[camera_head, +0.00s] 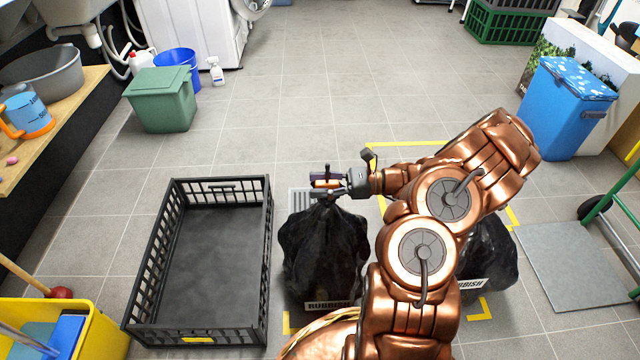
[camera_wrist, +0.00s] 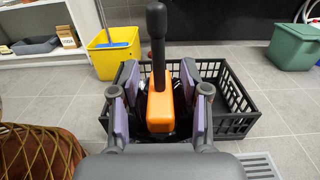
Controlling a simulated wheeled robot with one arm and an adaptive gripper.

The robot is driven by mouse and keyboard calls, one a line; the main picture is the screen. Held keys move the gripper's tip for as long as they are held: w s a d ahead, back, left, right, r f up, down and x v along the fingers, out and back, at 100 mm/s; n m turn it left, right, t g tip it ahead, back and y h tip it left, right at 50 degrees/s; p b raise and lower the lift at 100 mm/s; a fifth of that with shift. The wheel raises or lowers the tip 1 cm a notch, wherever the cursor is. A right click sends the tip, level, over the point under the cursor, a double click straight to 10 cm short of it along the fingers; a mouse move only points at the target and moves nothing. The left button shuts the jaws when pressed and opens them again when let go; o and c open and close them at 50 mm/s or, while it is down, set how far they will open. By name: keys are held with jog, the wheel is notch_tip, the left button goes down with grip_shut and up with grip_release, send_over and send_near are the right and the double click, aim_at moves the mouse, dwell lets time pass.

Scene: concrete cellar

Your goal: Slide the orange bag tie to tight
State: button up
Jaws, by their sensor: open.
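In the head view a bit of the tie (camera_head: 326,184) shows at the neck of a black rubbish bag (camera_head: 325,245). My gripper (camera_wrist: 160,115) is open, with its purple pads on either side of the tie and a visible gap at each side. In the head view my gripper (camera_head: 328,180) is over the bag's top. The lower part of the tie and the bag neck are mostly hidden by my gripper.
An empty black crate (camera_head: 265,270) stands left of the bag. A second black bag (camera_head: 490,250) is partly hidden behind my arm on the right. A green bin (camera_head: 162,100), a blue bin (camera_head: 567,110) and a yellow bucket (camera_head: 100,330) stand around.

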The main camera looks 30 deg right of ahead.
jog(key=v, duration=1.2)
jog(key=shift+c, duration=0.2)
